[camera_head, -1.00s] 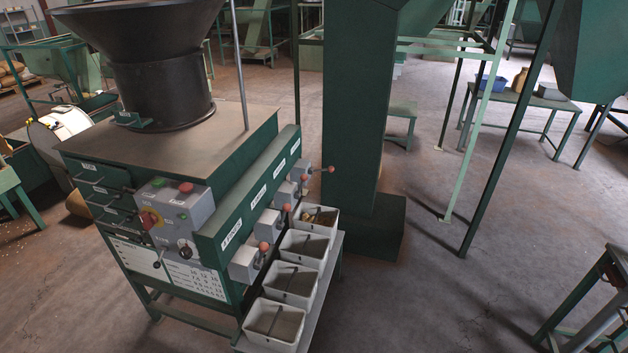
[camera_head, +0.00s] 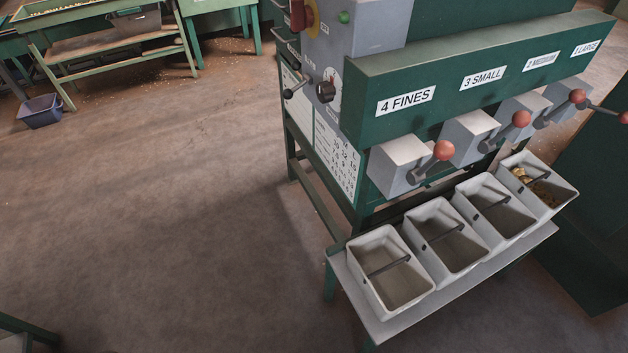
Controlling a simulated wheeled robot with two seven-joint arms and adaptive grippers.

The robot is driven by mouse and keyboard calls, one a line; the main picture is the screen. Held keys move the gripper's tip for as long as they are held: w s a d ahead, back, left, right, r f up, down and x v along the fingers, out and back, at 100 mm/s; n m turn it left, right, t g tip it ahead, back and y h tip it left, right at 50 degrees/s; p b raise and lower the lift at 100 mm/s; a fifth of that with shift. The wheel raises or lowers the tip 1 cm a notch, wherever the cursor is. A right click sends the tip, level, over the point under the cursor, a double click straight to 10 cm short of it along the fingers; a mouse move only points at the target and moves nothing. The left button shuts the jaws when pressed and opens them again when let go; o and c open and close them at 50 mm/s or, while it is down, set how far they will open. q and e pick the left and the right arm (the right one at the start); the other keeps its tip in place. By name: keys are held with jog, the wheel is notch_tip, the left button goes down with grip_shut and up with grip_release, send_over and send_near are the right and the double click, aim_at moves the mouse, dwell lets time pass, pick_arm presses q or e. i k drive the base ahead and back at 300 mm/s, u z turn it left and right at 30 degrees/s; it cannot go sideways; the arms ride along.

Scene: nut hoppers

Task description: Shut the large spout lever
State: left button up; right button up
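The large spout lever has a red knob (camera_head: 624,117) at the far right edge, on a thin dark rod (camera_head: 601,109). It sticks out to the right from the grey spout box (camera_head: 564,97) under the label "1 LARGE" (camera_head: 586,47). Its rod slopes down to the right, while the other levers' rods angle up towards their knobs. The white bin (camera_head: 558,192) at the far end of the row holds some brown-yellow nuts (camera_head: 540,187). Neither of my grippers is in view.
The other red-knobbed levers are medium (camera_head: 577,96), small (camera_head: 521,118) and fines (camera_head: 443,150). Below them, three empty-looking white bins stand on a pale shelf (camera_head: 450,292). A control box (camera_head: 365,25) is above left. Open floor (camera_head: 170,200) lies left.

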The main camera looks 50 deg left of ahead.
aim_at(622, 116)
jog(key=z, duration=1.15)
jog(key=i, duration=1.25)
jog(key=u, duration=2.25)
